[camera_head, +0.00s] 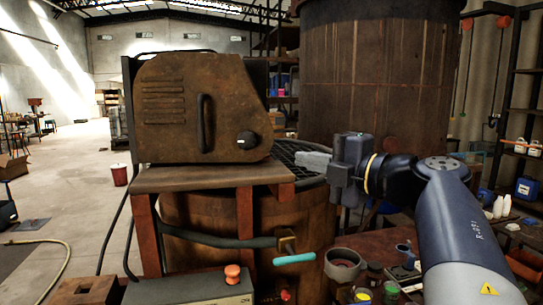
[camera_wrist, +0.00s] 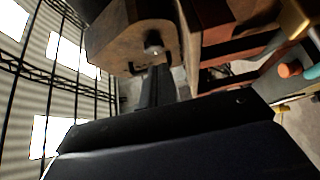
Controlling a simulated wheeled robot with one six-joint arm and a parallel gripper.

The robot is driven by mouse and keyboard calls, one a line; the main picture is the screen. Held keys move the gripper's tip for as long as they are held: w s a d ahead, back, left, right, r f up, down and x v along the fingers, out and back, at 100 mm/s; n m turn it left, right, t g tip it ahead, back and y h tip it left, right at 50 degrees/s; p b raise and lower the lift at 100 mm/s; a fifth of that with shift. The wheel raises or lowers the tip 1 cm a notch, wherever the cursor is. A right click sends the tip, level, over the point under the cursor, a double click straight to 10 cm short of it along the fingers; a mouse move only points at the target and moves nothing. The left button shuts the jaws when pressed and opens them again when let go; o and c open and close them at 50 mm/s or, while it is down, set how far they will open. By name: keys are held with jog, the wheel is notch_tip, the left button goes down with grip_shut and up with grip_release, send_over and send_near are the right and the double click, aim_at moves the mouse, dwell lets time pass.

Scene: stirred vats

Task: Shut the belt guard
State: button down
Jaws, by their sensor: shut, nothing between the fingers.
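The ledge (camera_head: 205,178) rests on red posts above a rusty vat (camera_head: 215,215). A dark grate (camera_head: 305,158) lies behind my gripper. A large vat (camera_head: 375,70) stands behind. A cluttered bench with jars (camera_head: 345,265) is at lower right. The floor at left is largely open.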

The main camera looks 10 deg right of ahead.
aim_at(263, 146)
jog(key=p+x, duration=0.1)
jog(key=x, duration=0.6)
jog(key=shift+a+r+p, duration=0.15)
jog(key=shift+p, duration=0.2)
jog(key=w, duration=0.2)
jog(key=w+p, duration=0.1)
jog(key=w, duration=0.1)
jog(key=shift+d, duration=0.4)
jog(key=shift+w, duration=0.1)
